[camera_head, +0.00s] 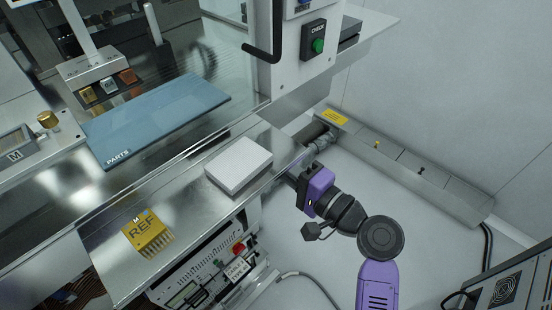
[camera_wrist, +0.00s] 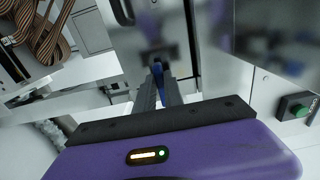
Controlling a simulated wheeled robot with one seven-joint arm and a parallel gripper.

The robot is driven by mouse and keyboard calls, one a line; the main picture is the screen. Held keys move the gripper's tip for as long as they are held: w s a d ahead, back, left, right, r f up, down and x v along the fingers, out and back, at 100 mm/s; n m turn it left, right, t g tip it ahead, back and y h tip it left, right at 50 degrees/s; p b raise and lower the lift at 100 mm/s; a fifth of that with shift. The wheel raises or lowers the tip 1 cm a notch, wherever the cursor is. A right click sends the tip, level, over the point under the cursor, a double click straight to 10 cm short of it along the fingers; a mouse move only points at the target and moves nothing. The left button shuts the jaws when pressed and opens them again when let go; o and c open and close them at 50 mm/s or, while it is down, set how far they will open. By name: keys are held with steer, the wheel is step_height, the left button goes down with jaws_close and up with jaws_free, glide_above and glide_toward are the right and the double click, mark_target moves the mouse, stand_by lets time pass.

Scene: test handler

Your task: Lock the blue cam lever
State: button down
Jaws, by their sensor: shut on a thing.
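The blue cam lever (camera_wrist: 157,70) shows in the wrist view as a narrow blue piece between my fingertips. My gripper (camera_wrist: 160,84) is shut on it, with one dark finger on each side. Only a small part of the lever is visible; its pivot and its exact angle cannot be made out. In the head view my gripper (camera_head: 293,178), with its purple body, is at the right end of the metal counter, pointing left at its front face. The fingertips and the lever are hidden there by the counter edge.
On the metal counter (camera_head: 190,205) lie a white box (camera_head: 239,166) and a yellow REF block (camera_head: 147,232). A blue PARTS mat (camera_head: 160,115) lies behind. A green CHECK button (camera_head: 318,46) is on the post above. A low rail (camera_head: 440,180) runs along the right wall. Floor between is clear.

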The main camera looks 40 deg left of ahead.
stand_by(0.3)
steer(key=c, duration=1.4)
jaws_free()
steer(key=shift+c, duration=0.2)
steer(key=shift+d, duration=0.1)
steer(key=d+b, duration=0.1)
steer(key=d, duration=0.6)
steer(key=shift+s+d, duration=0.3)
steer(key=shift+d, duration=0.05)
